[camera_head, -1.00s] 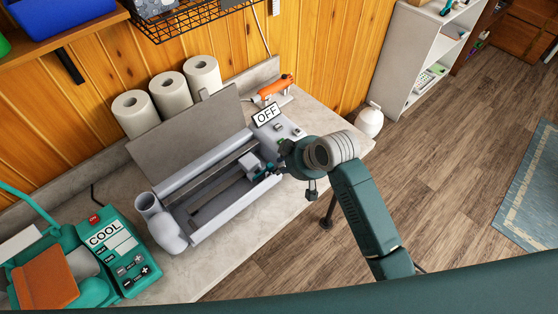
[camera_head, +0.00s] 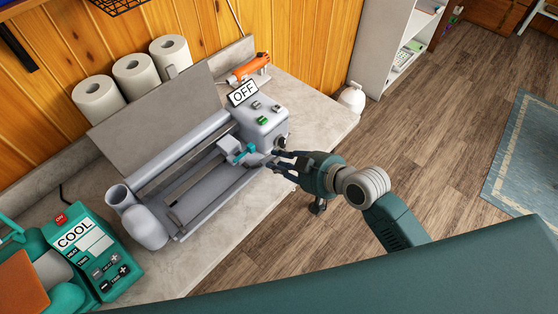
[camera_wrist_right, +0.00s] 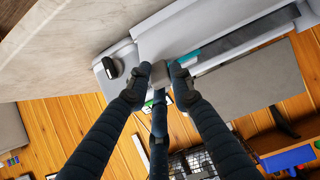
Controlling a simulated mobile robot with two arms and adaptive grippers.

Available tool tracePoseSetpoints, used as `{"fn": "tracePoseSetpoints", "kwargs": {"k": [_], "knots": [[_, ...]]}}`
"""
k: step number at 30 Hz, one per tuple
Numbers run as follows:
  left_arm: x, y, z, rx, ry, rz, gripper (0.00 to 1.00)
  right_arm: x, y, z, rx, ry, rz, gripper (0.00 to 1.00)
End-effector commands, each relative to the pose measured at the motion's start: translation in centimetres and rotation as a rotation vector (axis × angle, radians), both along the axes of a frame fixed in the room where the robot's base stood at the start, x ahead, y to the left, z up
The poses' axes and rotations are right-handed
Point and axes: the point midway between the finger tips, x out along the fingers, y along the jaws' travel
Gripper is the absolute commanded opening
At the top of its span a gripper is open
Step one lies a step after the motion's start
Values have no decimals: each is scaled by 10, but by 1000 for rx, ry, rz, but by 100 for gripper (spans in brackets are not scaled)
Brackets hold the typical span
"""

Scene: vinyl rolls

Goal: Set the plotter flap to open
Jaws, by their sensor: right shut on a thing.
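The grey plotter (camera_head: 200,170) lies on the counter with a sign reading OFF (camera_head: 243,94) at its right end. A flat grey panel, seemingly its flap (camera_head: 150,108), stands raised and leaning back along its rear side. It also shows in the right wrist view (camera_wrist_right: 265,85). My right gripper (camera_head: 274,160) is at the plotter's front right, beside the teal-tipped carriage (camera_head: 232,147). In the right wrist view its fingers (camera_wrist_right: 157,78) close around a small grey block near the black knob (camera_wrist_right: 110,68). I cannot tell which part the block belongs to. My left gripper is out of view.
White rolls (camera_head: 133,75) stand behind the flap. An orange tool (camera_head: 250,68) is behind the plotter's right end. A teal heat press (camera_head: 85,255) marked COOL stands at left. A white jug (camera_head: 352,97) is past the counter's right end.

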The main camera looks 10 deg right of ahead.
Motion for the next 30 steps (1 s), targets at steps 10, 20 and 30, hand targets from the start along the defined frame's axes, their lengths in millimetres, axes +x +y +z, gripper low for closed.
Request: {"fn": "tracePoseSetpoints", "kwargs": {"k": [10,20,30], "knots": [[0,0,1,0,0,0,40,2,2,6,7,-12,0,39],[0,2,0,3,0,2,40,-2,-2,5,2,-6,-1,39],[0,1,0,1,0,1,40,-46,-33,37,-3,-6,2,39]]}}
